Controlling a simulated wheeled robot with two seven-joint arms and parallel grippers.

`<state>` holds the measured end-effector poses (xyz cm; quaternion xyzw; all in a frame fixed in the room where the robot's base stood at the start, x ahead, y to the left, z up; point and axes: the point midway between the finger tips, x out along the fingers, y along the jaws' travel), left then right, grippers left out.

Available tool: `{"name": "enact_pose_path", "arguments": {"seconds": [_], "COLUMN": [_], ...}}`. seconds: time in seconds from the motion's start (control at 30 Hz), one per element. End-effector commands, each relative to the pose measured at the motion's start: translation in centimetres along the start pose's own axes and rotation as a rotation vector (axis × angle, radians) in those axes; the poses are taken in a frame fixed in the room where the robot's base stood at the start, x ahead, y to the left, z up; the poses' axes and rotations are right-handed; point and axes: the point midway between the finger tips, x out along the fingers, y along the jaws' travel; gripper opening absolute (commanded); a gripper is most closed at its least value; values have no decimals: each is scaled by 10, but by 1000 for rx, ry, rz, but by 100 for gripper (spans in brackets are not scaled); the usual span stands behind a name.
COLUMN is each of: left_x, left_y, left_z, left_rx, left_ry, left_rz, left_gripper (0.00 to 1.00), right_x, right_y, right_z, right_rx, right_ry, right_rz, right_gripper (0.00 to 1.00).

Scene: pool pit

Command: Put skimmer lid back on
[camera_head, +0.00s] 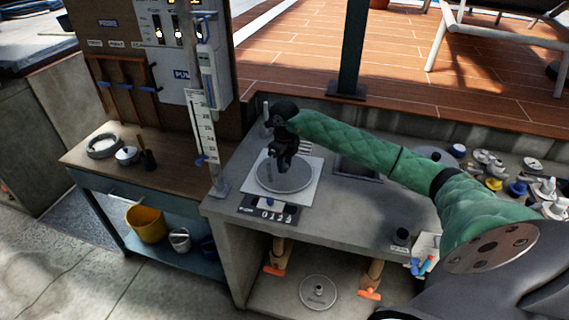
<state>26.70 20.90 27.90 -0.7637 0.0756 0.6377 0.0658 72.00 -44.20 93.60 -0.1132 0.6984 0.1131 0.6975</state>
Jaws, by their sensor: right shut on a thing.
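A grey round lid (285,181) lies over a white square plate (313,187) on the concrete counter. My right gripper (283,166) points down at the middle of this lid and is shut on it, apparently at a handle that the fingers hide. The lid looks level. I cannot tell whether it is seated or slightly above the plate. A second grey disc (319,297) with a small centre knob lies on the floor of the bay below. My left gripper is out of view.
A number plate (265,215) lies before the white plate. A gauge post (207,145) stands left of it. A dark recess (357,173) sits to the right under my right arm. Orange-handled valves (274,268) are below; several small fittings (490,162) lie at right.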

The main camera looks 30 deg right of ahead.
Motion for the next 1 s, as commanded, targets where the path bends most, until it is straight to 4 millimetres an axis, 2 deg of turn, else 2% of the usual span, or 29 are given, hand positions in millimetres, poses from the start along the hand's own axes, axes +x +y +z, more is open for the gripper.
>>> {"name": "enact_pose_path", "arguments": {"seconds": [0.87, 0.9, 1.0], "left_x": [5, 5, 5], "left_y": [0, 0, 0], "left_z": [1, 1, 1], "left_rx": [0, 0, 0], "left_ry": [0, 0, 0], "left_rz": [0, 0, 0], "left_gripper": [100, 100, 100], "right_x": [4, 4, 4], "right_y": [0, 0, 0], "right_z": [0, 0, 0], "right_rx": [0, 0, 0], "right_ry": [0, 0, 0], "right_rz": [0, 0, 0], "right_gripper": [0, 30, 50]}}
